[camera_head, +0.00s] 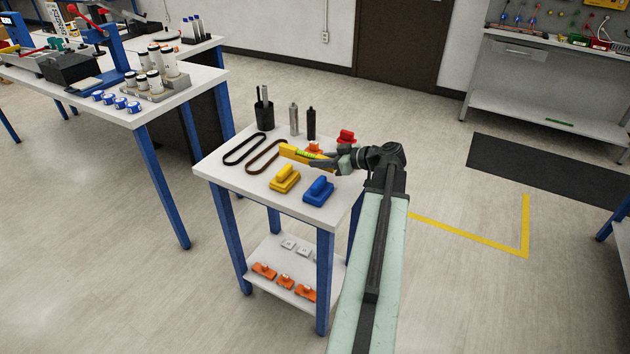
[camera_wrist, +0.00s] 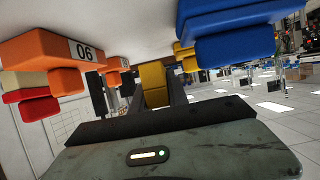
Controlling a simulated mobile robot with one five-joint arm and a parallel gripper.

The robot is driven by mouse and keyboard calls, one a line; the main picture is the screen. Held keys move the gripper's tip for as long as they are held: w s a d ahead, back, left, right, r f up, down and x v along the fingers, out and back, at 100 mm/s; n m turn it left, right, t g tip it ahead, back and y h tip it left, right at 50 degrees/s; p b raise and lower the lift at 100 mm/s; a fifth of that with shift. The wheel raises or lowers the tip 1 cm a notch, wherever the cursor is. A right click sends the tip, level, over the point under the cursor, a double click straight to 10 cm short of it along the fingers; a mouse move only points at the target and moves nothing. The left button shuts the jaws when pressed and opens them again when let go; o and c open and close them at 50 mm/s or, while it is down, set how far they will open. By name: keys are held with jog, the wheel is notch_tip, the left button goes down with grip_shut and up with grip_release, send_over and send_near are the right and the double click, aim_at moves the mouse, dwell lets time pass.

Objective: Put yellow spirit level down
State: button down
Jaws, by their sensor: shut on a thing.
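The yellow spirit level (camera_head: 292,150) with a green vial is held in my gripper (camera_head: 326,160), over the right half of the small white-topped table (camera_head: 231,174). In the wrist view, the yellow body of the level (camera_wrist: 153,78) shows between the dark fingers of my gripper (camera_wrist: 140,92), which are shut on it. The level looks roughly level and close above the tabletop. I cannot tell whether it touches the table. My fingers hide part of it.
A yellow block (camera_head: 285,180) and a blue block (camera_head: 318,190) stand at the table's front. Two belts (camera_head: 262,158), a black cup (camera_head: 264,113) and two cylinders (camera_head: 311,124) lie or stand further back. An orange block marked 06 (camera_wrist: 50,48) is near my gripper.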

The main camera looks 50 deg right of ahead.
aim_at(320, 171)
notch_tip(320, 171, down, 4)
jog(key=b, duration=0.3)
jog(key=shift+b, duration=0.35)
jog(key=shift+r, duration=0.2)
jog(key=c, duration=1.7)
grip_release()
jog(key=shift+f, duration=0.2)
jog(key=shift+o, duration=0.7)
jog(key=shift+r, duration=0.1)
